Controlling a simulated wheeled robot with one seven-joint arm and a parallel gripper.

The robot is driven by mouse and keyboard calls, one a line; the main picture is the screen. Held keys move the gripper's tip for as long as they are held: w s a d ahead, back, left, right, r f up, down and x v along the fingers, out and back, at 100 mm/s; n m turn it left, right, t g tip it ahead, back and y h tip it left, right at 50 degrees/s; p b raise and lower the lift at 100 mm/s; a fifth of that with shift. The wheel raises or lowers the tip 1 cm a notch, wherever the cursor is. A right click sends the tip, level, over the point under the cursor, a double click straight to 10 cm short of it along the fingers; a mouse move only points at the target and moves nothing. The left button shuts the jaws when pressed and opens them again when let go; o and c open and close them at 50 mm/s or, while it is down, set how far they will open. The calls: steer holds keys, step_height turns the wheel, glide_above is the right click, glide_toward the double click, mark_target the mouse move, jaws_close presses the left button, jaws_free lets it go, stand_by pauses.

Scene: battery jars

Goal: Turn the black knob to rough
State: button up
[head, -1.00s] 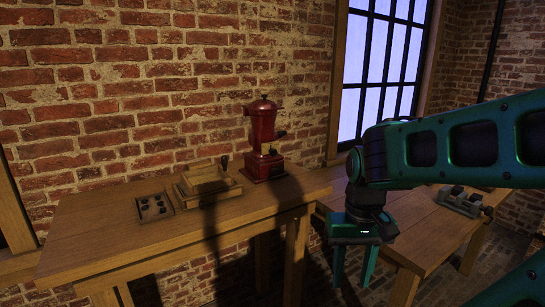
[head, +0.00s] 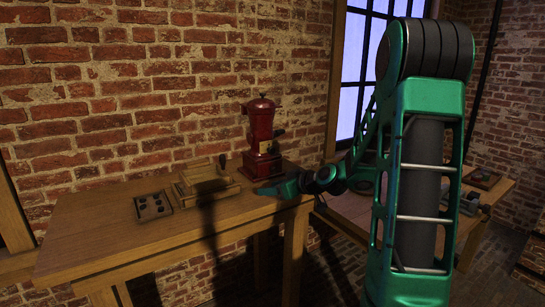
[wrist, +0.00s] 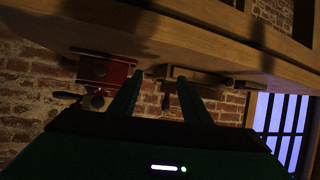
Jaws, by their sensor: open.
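A red machine (head: 262,135) with a domed top stands upright at the back right of the near wooden table. A dark knob or handle (head: 279,133) sticks out from its right side; I cannot tell whether this is the black knob, and no "rough" marking is readable. My gripper (head: 268,190) is low over the table's right end, just in front of the machine's base.
A wooden tray (head: 232,188) stands left of the machine, with a dark plate with several round recesses (head: 153,206) beside it. The near table's front left (head: 90,245) is bare. A second table (head: 350,208) with small items stands right, partly behind my arm.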

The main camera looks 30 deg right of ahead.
steer(key=w+d+r+t, duration=0.2)
steer(key=d, duration=0.1)
steer(key=w+d+r+m+t, duration=0.1)
steer(key=d, duration=0.1)
steer(key=shift+w+d+h, duration=0.1)
steer(key=shift+w+h, duration=0.05)
steer(key=shift+h, duration=0.15)
steer(key=m+t+h, duration=0.2)
glide_toward(273, 152)
steer(key=s, duration=0.2)
steer(key=w, duration=1)
steer(key=shift+w+f, duration=0.1)
steer(key=shift+w, duration=0.3)
steer(key=c, duration=1)
